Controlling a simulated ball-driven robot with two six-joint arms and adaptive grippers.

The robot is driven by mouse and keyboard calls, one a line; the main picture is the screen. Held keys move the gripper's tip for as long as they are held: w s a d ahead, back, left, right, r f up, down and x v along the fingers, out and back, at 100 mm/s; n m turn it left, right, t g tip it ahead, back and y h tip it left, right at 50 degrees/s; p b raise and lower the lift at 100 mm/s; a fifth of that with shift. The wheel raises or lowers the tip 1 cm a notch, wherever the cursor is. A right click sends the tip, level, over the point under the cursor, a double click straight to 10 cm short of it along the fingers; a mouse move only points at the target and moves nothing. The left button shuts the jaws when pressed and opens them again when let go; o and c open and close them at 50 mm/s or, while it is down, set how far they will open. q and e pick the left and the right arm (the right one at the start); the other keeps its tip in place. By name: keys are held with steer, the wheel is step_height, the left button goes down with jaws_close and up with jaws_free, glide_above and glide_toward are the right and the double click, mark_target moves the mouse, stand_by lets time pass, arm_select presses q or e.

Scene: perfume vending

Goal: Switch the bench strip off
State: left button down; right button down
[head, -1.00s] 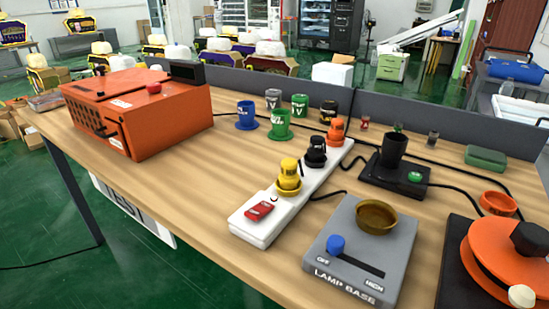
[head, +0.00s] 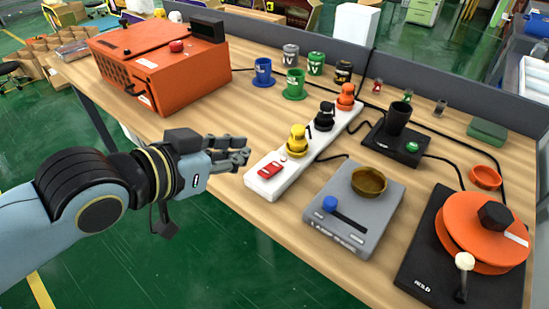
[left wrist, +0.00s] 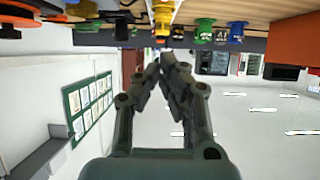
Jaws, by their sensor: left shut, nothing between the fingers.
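The white bench strip (head: 262,187) lies on the wooden table in the head view. Its red rocker switch (head: 270,171) is at the near end, with a small red light (head: 284,158) beside it. Yellow (head: 297,140), black (head: 325,116) and orange (head: 346,96) plugs sit along it. My left gripper (head: 246,157) is shut and empty, just left of the strip's near end and apart from the switch. In the left wrist view the fingers (left wrist: 165,58) meet at their tips, and the picture is upside down. My right gripper is not in view.
An orange reel (head: 485,232) is further right. An orange box (head: 160,65) stands at the back left. Blue (head: 263,72) and green (head: 295,84) cups stand behind the strip.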

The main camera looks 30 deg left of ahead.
arm_select(q)
glide_above(265, 174)
steer(key=w, duration=0.1)
step_height(265, 174, down, 4)
steer(key=shift+w+d+r, duration=0.1)
steer(key=f, duration=0.1)
steer(key=s+f, duration=0.1)
steer(key=shift+f, duration=0.4)
steer(key=shift+s+f, duration=0.1)
steer(key=shift+f, duration=0.5)
